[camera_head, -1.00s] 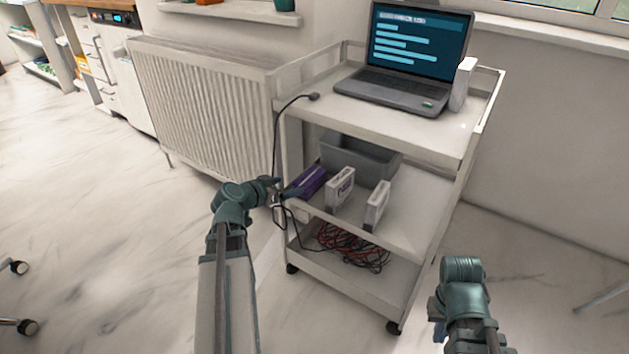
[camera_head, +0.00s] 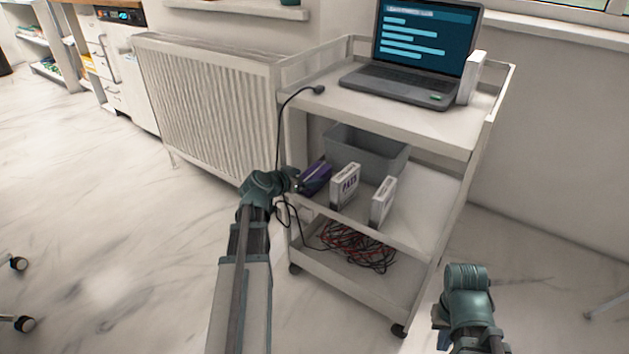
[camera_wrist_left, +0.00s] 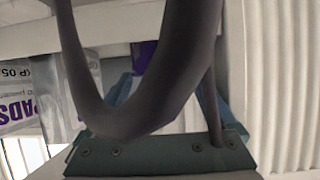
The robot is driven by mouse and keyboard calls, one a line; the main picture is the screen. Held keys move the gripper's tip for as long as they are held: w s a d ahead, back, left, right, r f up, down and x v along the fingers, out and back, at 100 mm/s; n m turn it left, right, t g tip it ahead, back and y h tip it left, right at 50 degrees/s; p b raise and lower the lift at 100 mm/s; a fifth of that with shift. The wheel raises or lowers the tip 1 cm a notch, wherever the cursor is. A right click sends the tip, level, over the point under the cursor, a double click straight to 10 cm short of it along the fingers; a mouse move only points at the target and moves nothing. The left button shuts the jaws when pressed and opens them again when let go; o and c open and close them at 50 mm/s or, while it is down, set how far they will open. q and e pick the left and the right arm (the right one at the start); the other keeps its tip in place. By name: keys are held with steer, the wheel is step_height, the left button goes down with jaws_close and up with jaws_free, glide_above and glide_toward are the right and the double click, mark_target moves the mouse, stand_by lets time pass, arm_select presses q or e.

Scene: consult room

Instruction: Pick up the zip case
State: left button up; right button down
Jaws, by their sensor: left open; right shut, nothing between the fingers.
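The zip case, a purple pouch (camera_head: 316,178), lies on the middle shelf of the white trolley, at its left front, beside a white box. My left gripper (camera_head: 296,182) is open at the near left end of the case. In the left wrist view, a small purple patch of the case (camera_wrist_left: 144,54) shows beyond the open teal fingers (camera_wrist_left: 168,92), and a blurred dark loop crosses close in front and hides much. I cannot tell whether the fingers touch the case. My right gripper (camera_head: 440,318) is shut and empty, low at the right, away from the trolley.
The white boxes (camera_head: 345,187) and (camera_head: 384,201) stand right of the case, with a grey bin (camera_head: 372,155) behind. A black cable (camera_head: 278,130) hangs down the trolley's left side near my left gripper. A radiator (camera_head: 205,105) stands left. A laptop (camera_head: 420,60) is on top.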

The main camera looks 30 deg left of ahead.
mark_target(311, 176)
arm_select(q)
steer(key=b+x, duration=0.2)
steer(key=x, duration=0.2)
steer(key=shift+w+f, duration=0.4)
steer(key=shift+w, duration=0.3)
steer(key=shift+c, duration=0.2)
steer(key=c, duration=1.2)
steer(key=shift+o, duration=0.2)
steer(key=shift+s+d+r, duration=0.1)
steer(key=shift+r, duration=0.1)
